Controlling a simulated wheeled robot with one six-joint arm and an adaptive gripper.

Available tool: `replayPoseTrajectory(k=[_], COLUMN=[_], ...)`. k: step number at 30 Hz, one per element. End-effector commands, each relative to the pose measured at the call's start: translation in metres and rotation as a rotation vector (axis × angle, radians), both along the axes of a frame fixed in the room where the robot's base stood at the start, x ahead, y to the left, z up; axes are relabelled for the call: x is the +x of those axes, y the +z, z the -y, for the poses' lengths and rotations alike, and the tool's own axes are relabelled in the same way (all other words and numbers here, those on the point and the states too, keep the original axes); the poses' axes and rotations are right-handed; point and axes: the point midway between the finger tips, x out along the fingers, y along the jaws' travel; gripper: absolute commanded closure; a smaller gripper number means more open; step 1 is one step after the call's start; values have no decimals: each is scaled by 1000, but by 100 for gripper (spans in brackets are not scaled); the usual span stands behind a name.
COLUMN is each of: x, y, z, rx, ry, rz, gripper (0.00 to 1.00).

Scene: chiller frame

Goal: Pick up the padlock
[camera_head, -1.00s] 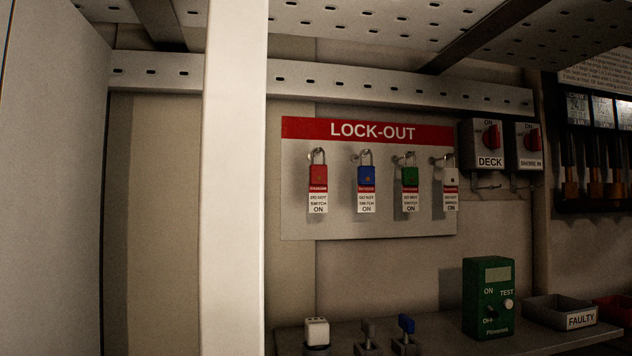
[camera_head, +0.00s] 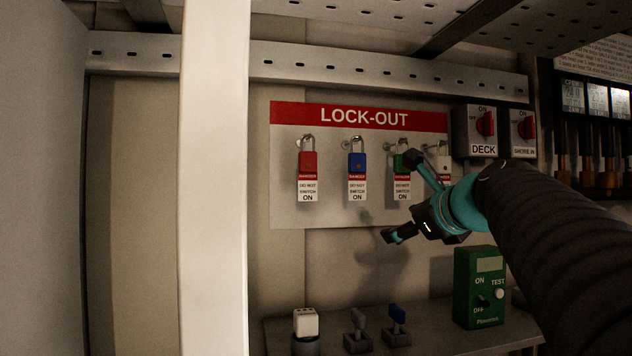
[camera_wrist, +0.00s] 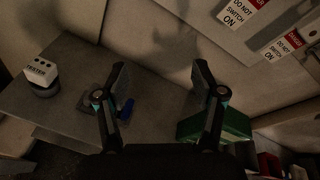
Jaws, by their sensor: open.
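Several padlocks with tags hang on the lock-out board (camera_head: 290,222): a red padlock (camera_head: 308,162), a blue padlock (camera_head: 357,162), a green padlock (camera_head: 399,162) and a pale one (camera_head: 444,162) at the right. My gripper (camera_head: 398,196) is in front of the board's right half, its fingers spread and empty. One finger partly covers the green padlock; whether they touch cannot be told. In the wrist view my gripper (camera_wrist: 160,75) is open over the shelf, and only two tags (camera_wrist: 239,10) of the padlocks show at the top right.
A white post (camera_head: 215,180) stands left of the board. Below, the shelf (camera_head: 425,338) holds a white tester block (camera_head: 305,322), two small switches, one blue-topped (camera_head: 396,315), and a green test box (camera_head: 480,290).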

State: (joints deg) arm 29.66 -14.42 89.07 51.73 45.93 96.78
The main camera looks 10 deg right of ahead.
Motion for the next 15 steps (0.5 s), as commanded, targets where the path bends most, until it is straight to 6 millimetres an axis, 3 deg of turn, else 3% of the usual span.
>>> replayPoseTrajectory(k=[1,3,6,10,15], x=[6,10,13,13,30], y=[23,50,79,99,104], z=[18,36,56,69,71], rx=[109,259,421,539,576], ry=[-45,-86,-120,-134,-135], rz=[40,94,152,194,203], gripper=[31,31,31,31,31])
